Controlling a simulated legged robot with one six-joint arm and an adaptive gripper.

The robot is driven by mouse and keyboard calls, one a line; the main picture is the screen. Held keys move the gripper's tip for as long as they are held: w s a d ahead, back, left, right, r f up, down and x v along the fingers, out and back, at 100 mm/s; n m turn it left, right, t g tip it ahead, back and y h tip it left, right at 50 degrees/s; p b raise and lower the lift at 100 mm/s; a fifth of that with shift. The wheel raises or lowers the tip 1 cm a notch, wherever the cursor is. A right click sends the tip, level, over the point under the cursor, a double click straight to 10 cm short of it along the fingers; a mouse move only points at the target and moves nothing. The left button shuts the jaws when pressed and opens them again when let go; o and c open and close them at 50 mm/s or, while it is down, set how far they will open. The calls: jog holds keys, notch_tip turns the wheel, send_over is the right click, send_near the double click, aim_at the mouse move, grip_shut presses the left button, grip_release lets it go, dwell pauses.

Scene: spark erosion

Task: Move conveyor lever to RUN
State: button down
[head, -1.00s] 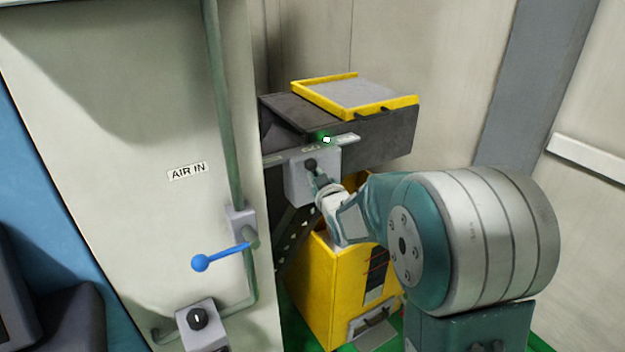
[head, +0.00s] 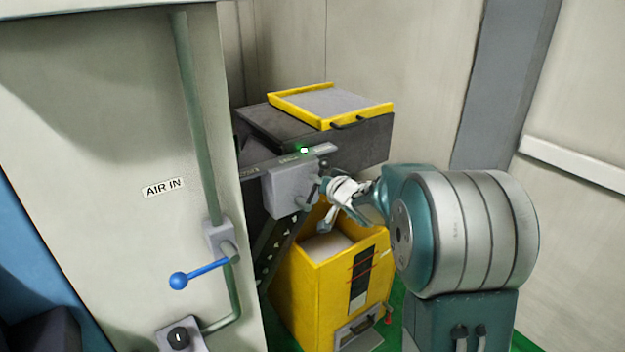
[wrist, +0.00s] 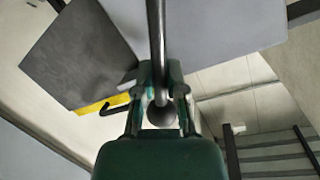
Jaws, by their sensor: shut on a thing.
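The conveyor lever's grey box (head: 292,188) is mounted below the dark conveyor, in the middle of the head view. In the wrist view the lever is a metal rod (wrist: 155,45) ending in a dark ball knob (wrist: 160,115). My gripper (wrist: 160,105) is shut on the lever, its two fingers on either side of the knob. In the head view my gripper (head: 325,190) is at the box's right side, and the lever is largely hidden by the box and fingers. The RUN marking is not readable.
A green lamp (head: 304,150) glows above the box. A yellow bin (head: 310,285) stands below. A blue-handled valve (head: 205,272) and a dark rotary knob (head: 179,338) are on the pale cabinet (head: 110,130) at left. A wall is behind at right.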

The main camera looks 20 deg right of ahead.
jog(key=shift+w+d+f+m, duration=0.15)
jog(key=shift+d+f+m, duration=0.2)
jog(key=shift+d+m, duration=0.2)
jog(key=c, duration=0.7)
grip_release()
jog(key=v, duration=1.1)
jog(key=shift+s+d+r, duration=0.1)
jog(key=shift+s+d, duration=0.15)
jog(key=shift+s, duration=0.1)
